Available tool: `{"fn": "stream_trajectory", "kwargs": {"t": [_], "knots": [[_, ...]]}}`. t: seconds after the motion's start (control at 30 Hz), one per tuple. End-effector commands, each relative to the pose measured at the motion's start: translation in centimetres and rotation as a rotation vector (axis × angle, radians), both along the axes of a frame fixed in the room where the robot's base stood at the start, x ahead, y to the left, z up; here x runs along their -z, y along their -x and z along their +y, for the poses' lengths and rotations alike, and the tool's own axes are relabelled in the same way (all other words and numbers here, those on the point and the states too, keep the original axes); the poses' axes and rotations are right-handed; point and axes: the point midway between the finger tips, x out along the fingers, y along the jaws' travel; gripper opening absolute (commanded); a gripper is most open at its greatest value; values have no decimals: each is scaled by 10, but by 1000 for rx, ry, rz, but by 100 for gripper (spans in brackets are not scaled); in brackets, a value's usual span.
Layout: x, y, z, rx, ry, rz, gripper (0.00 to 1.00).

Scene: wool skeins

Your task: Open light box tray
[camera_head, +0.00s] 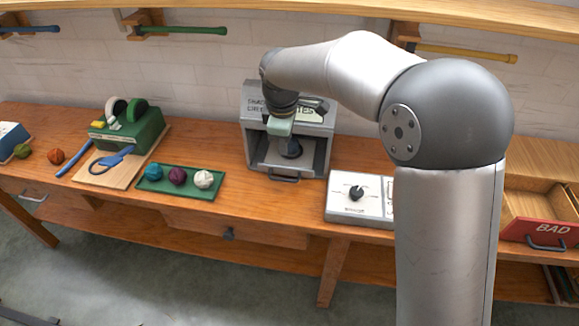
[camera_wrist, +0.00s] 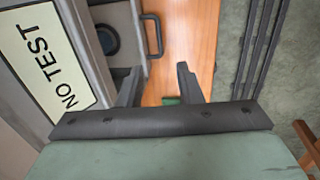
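The light box (camera_head: 318,122) is a grey open-fronted box on the bench, with lettered labels on its upper front. Its tray handle (camera_head: 284,178) is a dark bar low at the front; the handle also shows in the wrist view (camera_wrist: 158,36). A dark round thing (camera_head: 291,148) sits inside the box. My gripper (camera_wrist: 158,80) is open, with nothing between its fingers. In the head view it is in front of the box's upper part, above and apart from the handle; its fingertips are hard to make out there. A "NO TEST" label (camera_wrist: 47,62) shows in the wrist view.
A white control box with a black knob (camera_head: 350,197) stands right of the light box. A green tray (camera_head: 152,188) with three wool balls lies to the left. A drawer marked BAD (camera_head: 545,232) is far right. Rods on the wall are above.

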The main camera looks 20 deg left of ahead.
Motion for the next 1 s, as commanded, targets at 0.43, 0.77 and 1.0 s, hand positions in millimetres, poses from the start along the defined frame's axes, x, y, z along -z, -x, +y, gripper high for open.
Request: {"fn": "stream_trajectory", "kwargs": {"t": [0.43, 0.77, 1.0], "knots": [[60, -12, 13, -44, 4, 1, 32], [130, -25, 14, -42, 4, 1, 32], [164, -32, 15, -41, 2, -2, 32]]}}
